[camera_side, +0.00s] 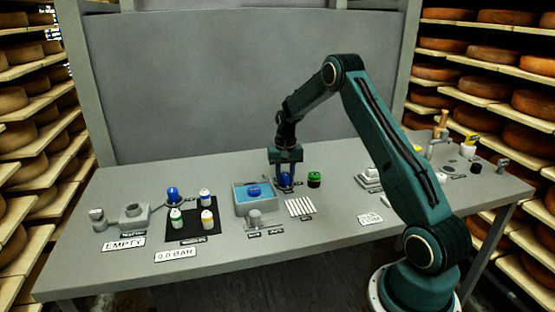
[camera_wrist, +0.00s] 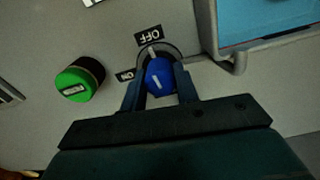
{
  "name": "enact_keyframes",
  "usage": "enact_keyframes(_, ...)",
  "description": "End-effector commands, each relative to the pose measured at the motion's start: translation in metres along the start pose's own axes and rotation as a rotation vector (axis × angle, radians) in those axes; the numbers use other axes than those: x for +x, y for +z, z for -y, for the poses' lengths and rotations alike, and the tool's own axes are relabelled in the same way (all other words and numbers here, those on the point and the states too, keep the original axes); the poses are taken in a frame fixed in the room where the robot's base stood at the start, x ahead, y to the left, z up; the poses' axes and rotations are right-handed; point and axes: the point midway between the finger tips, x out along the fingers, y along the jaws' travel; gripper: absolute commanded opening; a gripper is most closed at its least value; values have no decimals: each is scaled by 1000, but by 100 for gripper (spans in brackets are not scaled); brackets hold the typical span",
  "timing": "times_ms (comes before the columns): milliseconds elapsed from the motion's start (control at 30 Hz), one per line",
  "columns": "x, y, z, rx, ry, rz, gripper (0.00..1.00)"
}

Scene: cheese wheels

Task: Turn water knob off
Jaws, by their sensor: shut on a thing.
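The blue water knob (camera_wrist: 159,77) sits on a dark round base on the table, with a pale line on its top. My gripper (camera_wrist: 160,92) is shut on the knob, one finger on each side of it. In the wrist view an OFF label (camera_wrist: 149,37) lies at the knob's upper side and an ON label (camera_wrist: 125,75) to its left. The pale line on the knob runs towards the upper left, roughly towards the OFF label. In the side view my gripper (camera_side: 286,176) points down over the knob, which it partly hides.
A green-topped knob (camera_wrist: 80,80) stands close to the left of the blue knob in the wrist view. The blue-water basin (camera_side: 243,208) is beside it, with a pipe at its corner. A black mat (camera_side: 194,235) with several bottles lies further left in the side view.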

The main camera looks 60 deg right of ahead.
Motion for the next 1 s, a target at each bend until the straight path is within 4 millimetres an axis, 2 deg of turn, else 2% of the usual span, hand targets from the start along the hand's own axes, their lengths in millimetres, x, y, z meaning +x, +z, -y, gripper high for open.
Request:
enact_keyframes(300, 0, 0, 0, 112, 1, 1, 8)
enact_keyframes(733, 0, 0, 0, 122, 0, 1, 8)
enact_keyframes(767, 0, 0, 0, 122, 0, 2, 36)
enact_keyframes(833, 0, 0, 0, 122, 0, 1, 50)
enact_keyframes(1000, 0, 0, 0, 121, 0, 1, 52)
